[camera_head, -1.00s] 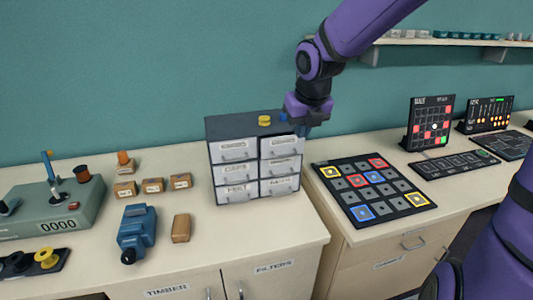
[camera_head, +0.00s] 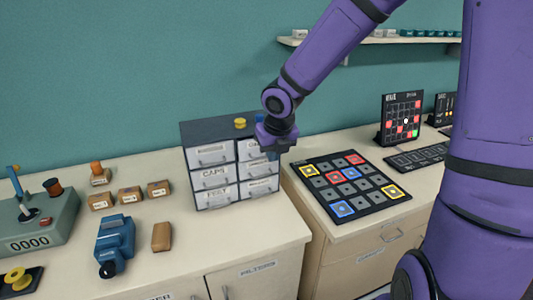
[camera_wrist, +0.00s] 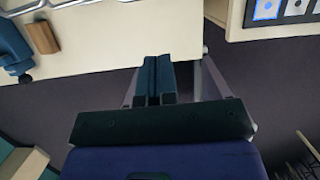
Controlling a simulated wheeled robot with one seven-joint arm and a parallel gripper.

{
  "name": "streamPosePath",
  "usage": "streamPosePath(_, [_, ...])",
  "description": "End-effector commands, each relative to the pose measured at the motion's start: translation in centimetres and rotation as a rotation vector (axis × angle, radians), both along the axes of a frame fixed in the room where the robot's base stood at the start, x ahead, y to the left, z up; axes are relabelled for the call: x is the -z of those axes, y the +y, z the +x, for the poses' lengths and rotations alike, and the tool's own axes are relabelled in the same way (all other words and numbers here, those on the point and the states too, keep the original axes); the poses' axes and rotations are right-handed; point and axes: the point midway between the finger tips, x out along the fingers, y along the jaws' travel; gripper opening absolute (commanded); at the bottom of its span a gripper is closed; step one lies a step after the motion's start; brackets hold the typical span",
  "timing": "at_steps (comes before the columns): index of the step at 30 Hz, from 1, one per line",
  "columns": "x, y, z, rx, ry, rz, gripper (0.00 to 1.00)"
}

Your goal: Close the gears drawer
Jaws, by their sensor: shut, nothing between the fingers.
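A grey drawer cabinet (camera_head: 188,160) with two columns of three pale labelled drawers stands on the counter. The left column's lower labels look like CAPS and FELT; I cannot read a gears label. The top right drawer (camera_head: 248,151) is partly hidden by my gripper, and I cannot tell how far out it is. My gripper (camera_head: 273,154) is at the right end of that drawer, pointing down; I cannot tell whether it touches. In the wrist view its blue fingers (camera_wrist: 158,78) are together and empty, and drawer handles (camera_wrist: 75,4) show at the top edge.
A button panel (camera_head: 325,193) lies on the counter to the right. A blue clamp-like tool (camera_head: 115,242) and a brown block (camera_head: 162,236) lie front left. Yellow (camera_head: 240,123) and blue pieces sit on the cabinet top. Counter directly before the cabinet is clear.

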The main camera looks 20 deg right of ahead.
Motion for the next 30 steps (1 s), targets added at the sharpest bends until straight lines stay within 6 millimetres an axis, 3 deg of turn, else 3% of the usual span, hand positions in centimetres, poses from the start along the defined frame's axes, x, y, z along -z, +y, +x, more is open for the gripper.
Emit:
streamPosePath(6, [2.2, 0.1, 1.0, -0.002, 0.002, 0.001, 0.00])
streamPosePath(15, [2.7, 0.1, 4.1, 0.000, 0.000, 0.000, 0.00])
streamPosePath(30, [2.8, 0.1, 4.8, 0.000, 0.000, 0.000, 0.00])
